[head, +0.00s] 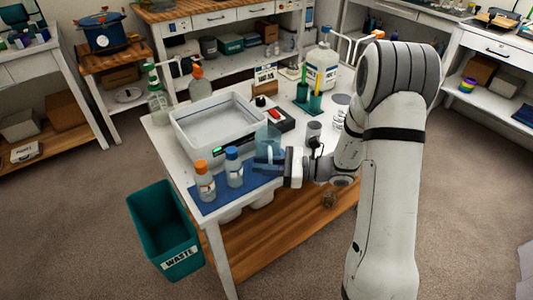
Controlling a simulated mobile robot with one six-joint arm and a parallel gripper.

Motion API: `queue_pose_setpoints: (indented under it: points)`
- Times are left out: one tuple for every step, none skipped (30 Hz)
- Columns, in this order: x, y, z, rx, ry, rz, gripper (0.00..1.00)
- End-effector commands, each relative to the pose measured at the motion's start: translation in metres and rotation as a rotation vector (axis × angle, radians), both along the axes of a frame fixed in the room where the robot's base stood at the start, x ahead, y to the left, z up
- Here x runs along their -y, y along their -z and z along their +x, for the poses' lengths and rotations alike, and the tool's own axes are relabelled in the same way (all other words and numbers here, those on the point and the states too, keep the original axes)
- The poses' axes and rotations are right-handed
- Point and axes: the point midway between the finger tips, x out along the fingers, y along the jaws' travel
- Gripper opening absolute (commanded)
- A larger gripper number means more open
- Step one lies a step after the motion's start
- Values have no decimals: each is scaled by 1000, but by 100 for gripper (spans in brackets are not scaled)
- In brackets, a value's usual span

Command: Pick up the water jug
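A translucent blue jug (267,150) stands at the right end of the blue mat (215,202), near the front edge of the white table. My gripper (284,165) is at the jug's right side, level with its body. The fingers are small and partly hidden, so I cannot tell whether they touch the jug or are open or shut. A large clear jug with a pump top and a label (321,66) stands at the table's back, behind my arm's left side.
A grey bin-like tray machine (218,120) fills the table's middle. A teal waste bin (160,222) is on the floor.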

Motion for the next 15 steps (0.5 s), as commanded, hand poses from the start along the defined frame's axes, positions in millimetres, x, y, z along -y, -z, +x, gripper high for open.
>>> queue_pose_setpoints:
  points:
    - [-1, 0, 0, 0, 0, 0, 21]
    - [-1, 0, 0, 0, 0, 0, 21]
    - [-1, 0, 0, 0, 0, -1, 21]
    - [-1, 0, 0, 0, 0, -1, 21]
    - [-1, 0, 0, 0, 0, -1, 21]
    - [-1, 0, 0, 0, 0, -1, 21]
    - [-1, 0, 0, 0, 0, -1, 20]
    - [-1, 0, 0, 0, 0, -1, 17]
    - [-1, 0, 0, 0, 0, -1, 14]
    - [-1, 0, 0, 0, 0, -1, 12]
    - [-1, 0, 0, 0, -1, -1, 9]
    - [-1, 0, 0, 0, -1, -1, 6]
    - [-1, 0, 0, 0, -1, -1, 3]
    - [-1, 0, 0, 0, -1, -1, 1]
    - [-1, 0, 0, 0, -1, -1, 0]
